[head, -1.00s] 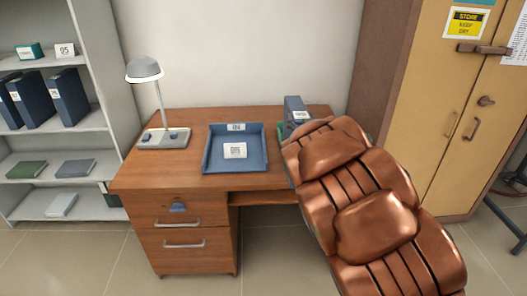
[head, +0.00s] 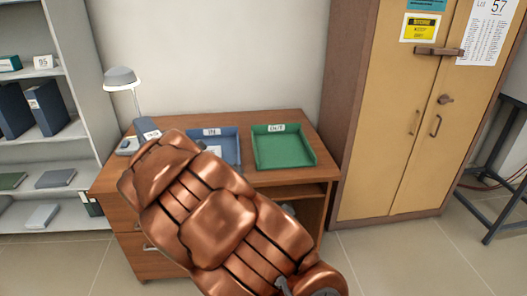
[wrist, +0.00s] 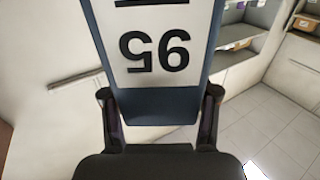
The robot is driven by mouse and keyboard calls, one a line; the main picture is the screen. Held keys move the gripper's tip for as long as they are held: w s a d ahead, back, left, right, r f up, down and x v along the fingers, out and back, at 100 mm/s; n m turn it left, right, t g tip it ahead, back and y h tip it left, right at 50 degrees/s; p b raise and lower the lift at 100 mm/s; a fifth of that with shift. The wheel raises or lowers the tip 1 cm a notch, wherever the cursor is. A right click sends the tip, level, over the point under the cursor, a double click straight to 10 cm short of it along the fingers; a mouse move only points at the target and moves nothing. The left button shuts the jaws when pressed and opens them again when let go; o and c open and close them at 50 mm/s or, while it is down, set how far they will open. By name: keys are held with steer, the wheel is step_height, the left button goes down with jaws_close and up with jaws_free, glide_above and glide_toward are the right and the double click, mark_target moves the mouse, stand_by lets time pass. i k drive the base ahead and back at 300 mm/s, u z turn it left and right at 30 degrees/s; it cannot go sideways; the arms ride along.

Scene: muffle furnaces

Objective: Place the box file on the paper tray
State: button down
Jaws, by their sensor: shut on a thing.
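A dark blue box file is held upright in my gripper (wrist: 160,92); the wrist view shows its spine with a white number label (wrist: 158,48), upside down, between the two fingers. In the head view the top of the box file (head: 146,127) shows past my arm, beside the lamp and left of the blue tray. My gripper itself is hidden there behind my copper arm. A blue paper tray (head: 231,133) labelled IN is partly covered by my arm, with a white card in it. A green paper tray (head: 284,160) labelled OUT is open and empty.
The trays stand on a wooden desk (head: 262,115). A grey lamp (head: 122,78) stands at its left end. A shelf with files (head: 65,80) is at the left. A tan cabinet (head: 385,130) is close by on the right.

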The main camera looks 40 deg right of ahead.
mark_target(282, 149)
steer(key=u, duration=0.05)
steer(key=i, duration=1)
steer(key=z, duration=0.05)
